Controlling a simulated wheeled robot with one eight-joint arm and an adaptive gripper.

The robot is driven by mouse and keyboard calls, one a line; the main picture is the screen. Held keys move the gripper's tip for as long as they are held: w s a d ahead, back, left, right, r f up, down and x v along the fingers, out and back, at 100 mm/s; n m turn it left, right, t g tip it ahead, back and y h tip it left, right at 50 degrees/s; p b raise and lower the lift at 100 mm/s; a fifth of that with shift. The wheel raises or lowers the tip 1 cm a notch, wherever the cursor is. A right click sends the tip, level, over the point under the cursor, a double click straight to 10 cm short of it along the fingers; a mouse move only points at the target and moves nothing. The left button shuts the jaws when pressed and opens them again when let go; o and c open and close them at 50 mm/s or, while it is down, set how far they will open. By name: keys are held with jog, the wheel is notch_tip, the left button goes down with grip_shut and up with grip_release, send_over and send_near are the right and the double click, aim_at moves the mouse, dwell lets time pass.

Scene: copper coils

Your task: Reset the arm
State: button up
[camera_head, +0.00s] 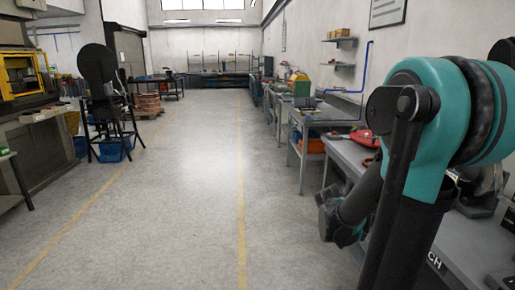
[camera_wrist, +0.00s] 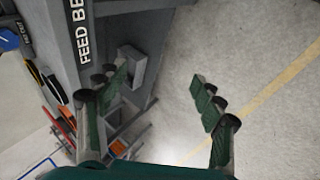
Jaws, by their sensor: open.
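My gripper (camera_wrist: 158,85) shows in the wrist view with its two green and grey fingers wide apart. Nothing is between the fingers. It hangs over the concrete floor beside a grey workbench (camera_wrist: 62,30) marked "FEED BE...", the rest of the lettering being cut off. In the head view my teal and black arm fills the right side, in front of the row of benches. The gripper's fingers cannot be made out in the head view.
Grey benches (camera_head: 345,152) with tools line the right side. A black reel stand (camera_head: 98,70) and blue crates (camera_head: 113,149) stand at left. Copper coils (camera_head: 148,103) rest on a pallet farther back. The wide floor aisle (camera_head: 190,180) between yellow lines is clear.

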jog(key=s+a+f+m+y, duration=0.1)
jog(key=s+a+y, duration=0.2)
jog(key=s+a, duration=0.2)
jog(key=s+a+f+m+y, duration=0.1)
jog(key=s+a+f+y, duration=0.1)
jog(key=s+a, duration=0.4)
jog(key=a+y, duration=0.1)
jog(key=a, duration=0.1)
jog(key=shift+a+f+t, duration=0.3)
jog(key=shift+a+t, duration=0.1)
jog(key=shift+c, duration=0.2)
